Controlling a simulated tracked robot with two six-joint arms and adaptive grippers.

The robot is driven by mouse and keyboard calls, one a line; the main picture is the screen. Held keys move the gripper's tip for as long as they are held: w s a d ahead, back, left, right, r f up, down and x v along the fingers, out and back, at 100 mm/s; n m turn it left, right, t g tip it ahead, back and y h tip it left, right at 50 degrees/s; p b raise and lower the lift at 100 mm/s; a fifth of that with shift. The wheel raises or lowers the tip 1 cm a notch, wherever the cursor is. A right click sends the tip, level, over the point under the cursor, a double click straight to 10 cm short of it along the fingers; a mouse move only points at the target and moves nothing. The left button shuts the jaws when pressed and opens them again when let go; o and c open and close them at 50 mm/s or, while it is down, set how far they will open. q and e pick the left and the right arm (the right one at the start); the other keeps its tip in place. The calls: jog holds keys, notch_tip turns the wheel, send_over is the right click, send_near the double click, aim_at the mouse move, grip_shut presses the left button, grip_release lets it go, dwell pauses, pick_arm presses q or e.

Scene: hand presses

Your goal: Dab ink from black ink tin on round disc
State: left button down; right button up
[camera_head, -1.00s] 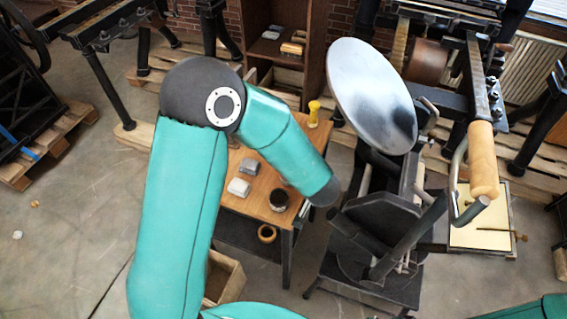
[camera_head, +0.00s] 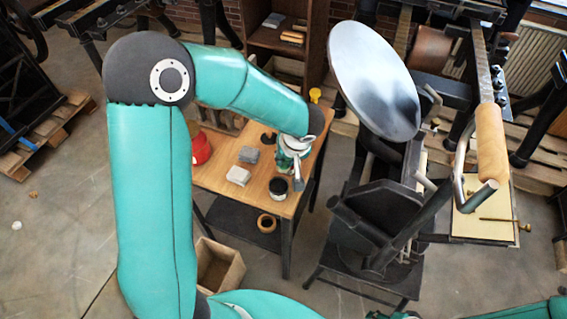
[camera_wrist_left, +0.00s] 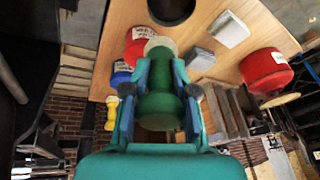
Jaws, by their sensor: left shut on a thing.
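The black ink tin (camera_head: 278,190) stands open near the front right of the small wooden table, and its dark opening (camera_wrist_left: 170,8) is cut off at the top of the left wrist view. My left gripper (camera_head: 293,152) is above the table, a little behind the tin in the head view. It is shut on a dark green dabber (camera_wrist_left: 160,108) with a pale rounded end (camera_wrist_left: 160,45). The dabber is apart from the tin. The round disc (camera_head: 375,80) is tilted on the press, right of the table, with a dark smear across its lower half. My right gripper is out of view.
The wooden table (camera_head: 215,185) also bears grey blocks (camera_head: 239,175), a red tin (camera_head: 201,148) and a yellow object (camera_head: 315,95). A blue tin (camera_wrist_left: 120,74) shows in the wrist view. The press's wooden handle (camera_head: 490,145) is at right.

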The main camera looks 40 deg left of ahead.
pick_arm(q)
jog(key=shift+s+f+n+g+h+b, duration=0.25)
jog(key=shift+s+f+n+h+b, duration=0.2)
jog(key=shift+n+b, duration=0.35)
jog(key=shift+s+f+n+g+h+b, duration=0.2)
jog(key=shift+s+f+n+h+b, duration=0.25)
jog(key=shift+n, duration=0.55)
jog(key=shift+s+f+n+g+h+b, duration=0.3)
jog(key=shift+s+n+b, duration=0.25)
jog(key=shift+n+b, duration=0.35)
jog(key=shift+f+b, duration=0.4)
jog(key=shift+b, duration=0.35)
dwell(1.1)
jog(key=shift+r+p, duration=1.05)
jog(key=shift+r, duration=0.95)
